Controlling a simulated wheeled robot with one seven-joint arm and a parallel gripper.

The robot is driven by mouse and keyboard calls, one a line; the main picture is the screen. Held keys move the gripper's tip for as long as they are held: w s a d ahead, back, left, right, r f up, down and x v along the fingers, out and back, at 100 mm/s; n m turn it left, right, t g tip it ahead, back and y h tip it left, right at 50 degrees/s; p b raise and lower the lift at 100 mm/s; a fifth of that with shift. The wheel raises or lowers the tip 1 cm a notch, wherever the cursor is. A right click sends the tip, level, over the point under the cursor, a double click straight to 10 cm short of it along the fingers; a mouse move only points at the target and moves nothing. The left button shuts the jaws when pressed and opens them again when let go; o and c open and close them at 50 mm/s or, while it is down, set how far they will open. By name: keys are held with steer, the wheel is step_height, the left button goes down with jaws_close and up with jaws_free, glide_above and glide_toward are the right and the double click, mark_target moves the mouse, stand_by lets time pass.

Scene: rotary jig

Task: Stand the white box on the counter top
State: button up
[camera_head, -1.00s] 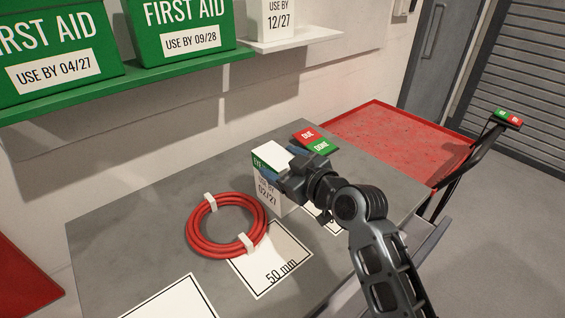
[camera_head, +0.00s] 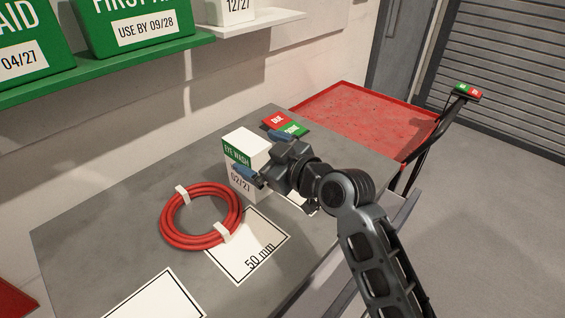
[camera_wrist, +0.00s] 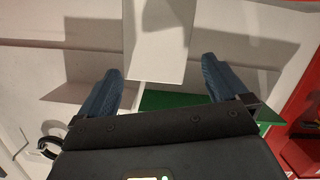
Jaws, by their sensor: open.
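The white box (camera_head: 245,146) stands upright on the grey counter top (camera_head: 110,215). It has a green "EYE WASH" band and a date label, partly hidden by my gripper. My gripper (camera_head: 259,156) is at the box's right side in the head view, its blue-padded fingers spread apart. In the wrist view the white box (camera_wrist: 160,38) shows ahead of my gripper (camera_wrist: 160,85), between the lines of the two fingers, with a gap to each. The box looks free of the fingers.
A coiled red hose (camera_head: 201,216) lies just left of the box. A "50 mm" marked sheet (camera_head: 249,246) lies in front. A green shelf (camera_head: 110,68) with first aid boxes hangs above; a red trolley (camera_head: 365,120) stands right.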

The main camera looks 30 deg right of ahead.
steer(key=b+v, duration=0.1)
steer(key=v, duration=0.8)
steer(key=s+f+m+h, duration=0.2)
steer(key=s+f, duration=0.3)
steer(key=s, duration=0.4)
steer(key=s+f+m+h, duration=0.15)
steer(key=s+f, duration=0.25)
steer(key=s, duration=0.4)
steer(key=s+a+r+m, duration=0.1)
steer(key=s+r, duration=0.3)
steer(key=s, duration=1.5)
steer(key=shift+s+m, duration=0.35)
steer(key=shift+m, duration=0.5)
steer(key=shift+a+h, duration=0.1)
steer(key=shift+h, duration=0.15)
